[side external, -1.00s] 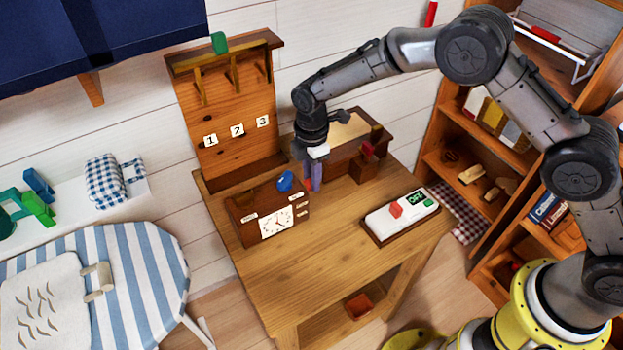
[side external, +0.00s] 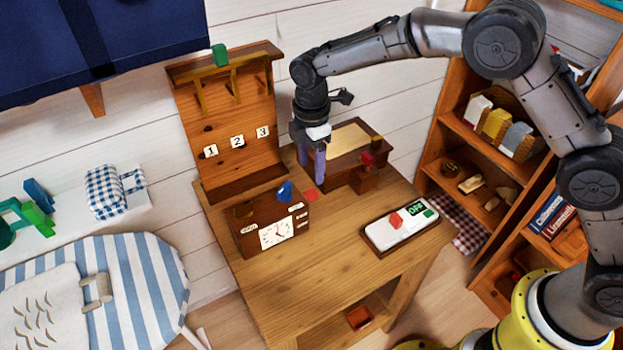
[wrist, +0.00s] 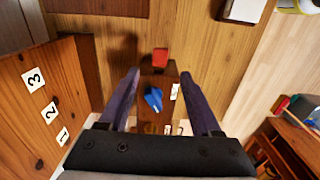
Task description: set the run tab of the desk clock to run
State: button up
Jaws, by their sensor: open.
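The desk clock (side external: 241,238) is a dark wooden box with a white dial, standing on the wooden table. A blue knob (side external: 285,191) sits on its top, and a red tab (side external: 310,195) shows at its right end. My gripper (side external: 313,175) is open and empty, pointing down above and behind that end. In the wrist view, the clock (wrist: 157,112) lies between the two purple fingers (wrist: 160,78), with the blue knob (wrist: 154,99) in the gap and the red tab (wrist: 160,57) just beyond the fingertips. Small labels on the clock are too small to read.
A wooden board with numbers (side external: 222,125) stands behind the clock. A wooden box with a red knob (side external: 366,158) is to the right of my gripper. A white switch panel (side external: 395,232) lies front right. The table front (side external: 300,275) is clear.

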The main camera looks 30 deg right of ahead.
notch_tip(320, 180, up, 7)
jog(key=shift+f, duration=0.2)
dwell(0.3)
